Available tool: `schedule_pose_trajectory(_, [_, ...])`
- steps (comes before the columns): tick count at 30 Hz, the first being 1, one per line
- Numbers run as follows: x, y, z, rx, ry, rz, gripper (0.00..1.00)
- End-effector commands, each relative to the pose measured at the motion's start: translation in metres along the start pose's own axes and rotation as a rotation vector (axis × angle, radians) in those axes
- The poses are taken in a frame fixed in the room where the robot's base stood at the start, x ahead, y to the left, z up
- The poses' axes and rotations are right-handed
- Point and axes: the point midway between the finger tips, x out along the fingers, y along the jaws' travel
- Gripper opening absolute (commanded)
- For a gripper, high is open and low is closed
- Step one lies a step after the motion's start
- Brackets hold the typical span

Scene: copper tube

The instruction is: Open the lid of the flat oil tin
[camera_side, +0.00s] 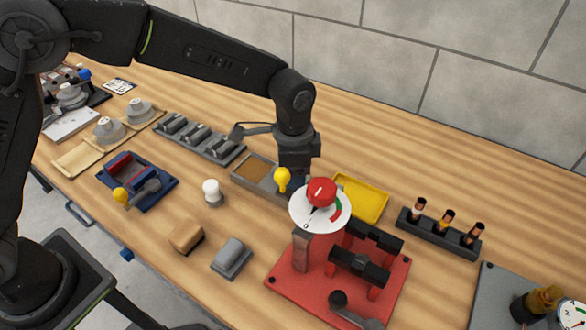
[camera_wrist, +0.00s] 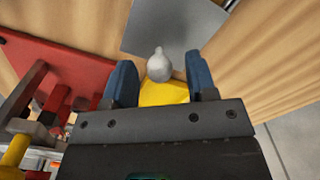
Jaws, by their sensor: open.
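My gripper (camera_wrist: 163,77) is open, its two blue fingers apart in the wrist view. A pale grey pear-shaped knob (camera_wrist: 159,66) shows between the fingertips, with a yellow surface (camera_wrist: 165,93) just below it; contact cannot be told. In the side view my wrist points down behind the red-and-white dial, which hides the fingertips. A flat yellow rimmed piece (camera_side: 361,198) lies just right of the wrist. A shallow grey box (camera_side: 241,177) with a brown inside lies to its left. I cannot tell for sure which is the oil tin, or see a lid raised.
A red base (camera_side: 290,282) carries the dial (camera_side: 321,194) and black brackets close in front of my gripper. A yellow ball (camera_side: 282,178) shows beside the wrist. A black rack (camera_side: 438,233) holds three small bottles at right. Bare wood lies behind the yellow piece.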

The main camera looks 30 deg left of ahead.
Motion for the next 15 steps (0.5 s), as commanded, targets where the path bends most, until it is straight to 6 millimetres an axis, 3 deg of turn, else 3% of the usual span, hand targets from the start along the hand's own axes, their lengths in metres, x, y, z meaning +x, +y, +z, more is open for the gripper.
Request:
schedule_pose_trajectory(8, [-0.015, 0.0, -0.001, 0.0, 0.003, -0.002, 0.52])
schedule_pose_trajectory(15, [-0.066, 0.0, -0.001, 0.0, 0.005, -0.003, 0.52])
